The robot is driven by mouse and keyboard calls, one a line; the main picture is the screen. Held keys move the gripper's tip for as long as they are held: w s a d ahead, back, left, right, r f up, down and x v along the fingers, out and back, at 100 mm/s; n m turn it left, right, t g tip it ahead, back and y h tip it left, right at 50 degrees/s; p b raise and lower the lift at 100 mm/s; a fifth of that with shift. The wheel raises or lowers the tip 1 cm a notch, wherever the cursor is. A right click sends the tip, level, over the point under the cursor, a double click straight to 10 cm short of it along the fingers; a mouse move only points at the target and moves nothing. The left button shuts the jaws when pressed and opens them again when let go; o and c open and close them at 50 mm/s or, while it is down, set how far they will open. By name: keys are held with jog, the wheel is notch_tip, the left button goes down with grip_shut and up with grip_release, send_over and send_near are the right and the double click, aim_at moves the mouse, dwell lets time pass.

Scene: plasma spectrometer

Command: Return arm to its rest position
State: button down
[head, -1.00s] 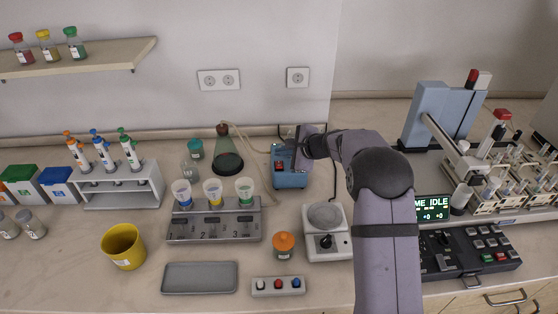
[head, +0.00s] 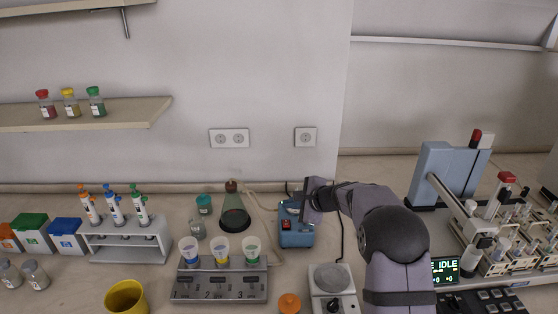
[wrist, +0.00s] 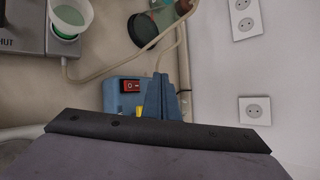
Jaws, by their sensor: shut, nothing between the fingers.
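My purple-grey arm rises from the lower right of the head view and bends left at a dark elbow. Its end, my gripper (head: 297,204), is at the small blue box (head: 297,236) with a red switch near the back wall. In the wrist view the fingers of my gripper (wrist: 160,96) are together with nothing between them. They cover part of the blue box (wrist: 112,97) there. I cannot tell whether they touch it.
A flask (head: 235,215) and a three-cup station (head: 220,287) stand left of the blue box. A white scale (head: 334,302) is in front of it. A blue-grey instrument (head: 436,170) and vial racks are at right. A shelf (head: 90,115) hangs at upper left.

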jog(key=s+d+f+n+g+h, duration=0.2)
jog(key=s+n, duration=0.4)
jog(key=s, duration=0.8)
jog(key=s+d+f+n+g+h, duration=0.2)
jog(key=s+n, duration=0.4)
jog(key=s, duration=0.9)
jog(key=s+d+f+n+g+h, duration=0.2)
jog(key=s+d+n+g, duration=0.2)
jog(key=s, duration=1)
jog(key=shift+s+d+n, duration=0.25)
jog(key=shift+d+n, duration=0.35)
jog(key=shift+n, duration=0.4)
